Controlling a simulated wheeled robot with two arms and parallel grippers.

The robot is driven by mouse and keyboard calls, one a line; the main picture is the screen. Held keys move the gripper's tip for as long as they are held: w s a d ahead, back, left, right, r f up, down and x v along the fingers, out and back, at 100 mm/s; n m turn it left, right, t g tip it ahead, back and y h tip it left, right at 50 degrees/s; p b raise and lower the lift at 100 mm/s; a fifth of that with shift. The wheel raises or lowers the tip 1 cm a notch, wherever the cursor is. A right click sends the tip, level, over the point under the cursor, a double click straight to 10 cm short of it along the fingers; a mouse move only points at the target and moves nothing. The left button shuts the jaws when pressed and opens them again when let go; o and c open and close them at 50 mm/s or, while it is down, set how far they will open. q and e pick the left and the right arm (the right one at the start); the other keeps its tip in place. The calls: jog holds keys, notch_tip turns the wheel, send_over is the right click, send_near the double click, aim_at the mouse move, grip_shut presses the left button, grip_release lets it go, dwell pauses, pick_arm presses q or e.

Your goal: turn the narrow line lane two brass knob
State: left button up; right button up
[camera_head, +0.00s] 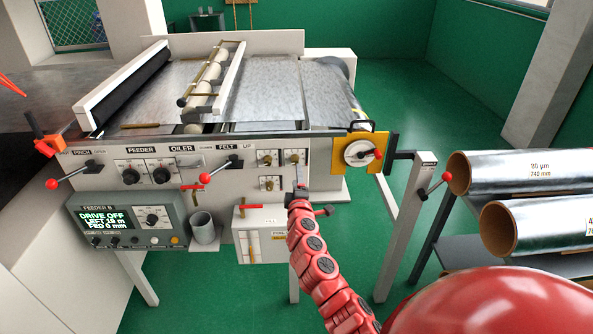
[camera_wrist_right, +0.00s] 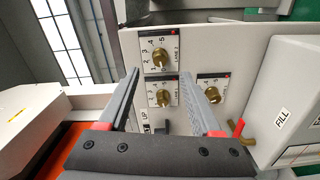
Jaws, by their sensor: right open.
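Three brass knobs sit on white dial plates on the machine's front: an upper left knob (camera_head: 267,158), an upper right knob (camera_head: 293,157) and a lower left knob (camera_head: 270,183). The right wrist view is turned sideways; there they are the middle knob (camera_wrist_right: 163,97), the top knob (camera_wrist_right: 161,57) and the right-hand knob (camera_wrist_right: 212,92). The top plate's small label seems to read line 2. My right gripper (camera_head: 297,192) is just below the upper right knob in the picture. Its jaws (camera_wrist_right: 160,76) are open and empty, pointing toward the plates. My left gripper is not in view.
A white box (camera_head: 262,238) marked FILL with a red lever is below the knobs. A yellow plate with a round dial (camera_head: 356,152) is to the right. A grey control box (camera_head: 128,222) and cup (camera_head: 203,229) are left.

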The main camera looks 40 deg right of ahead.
jog(key=b+v, duration=0.1)
jog(key=v, duration=0.8)
jog(key=shift+s, duration=0.2)
jog(key=shift+a, duration=0.1)
